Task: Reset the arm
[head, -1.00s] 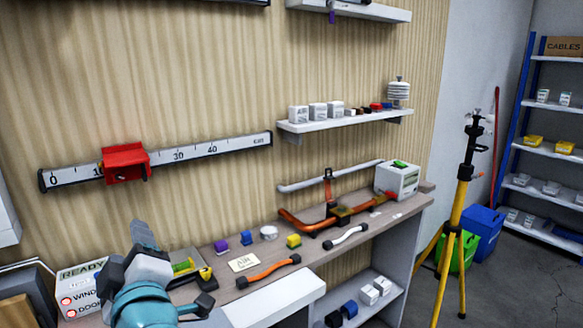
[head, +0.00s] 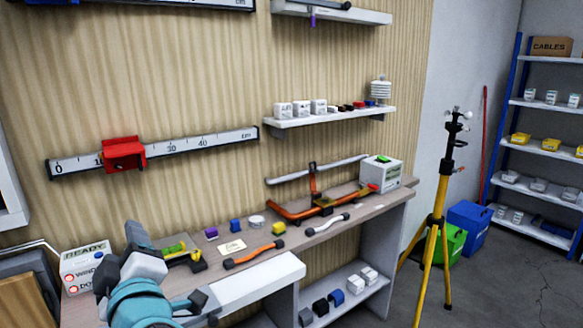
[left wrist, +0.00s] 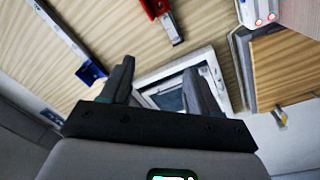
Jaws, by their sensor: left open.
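My left arm (head: 140,290), teal and grey, comes up from the bottom left in the head view, in front of the bench's left part. Its gripper shows in the left wrist view, with two dark fingers (left wrist: 159,68) spread apart and nothing held between them. Beyond the fingers in that view is a pale-framed panel (left wrist: 173,84) against the wood-grain wall. I cannot see my right gripper in either view.
The bench (head: 375,204) holds orange and white handles, small coloured blocks and a white box (head: 381,175). A READY box (head: 87,268) stands at left. A wall ruler (head: 205,142) carries a red slider (head: 123,155). A yellow tripod (head: 438,200) stands on open floor at right.

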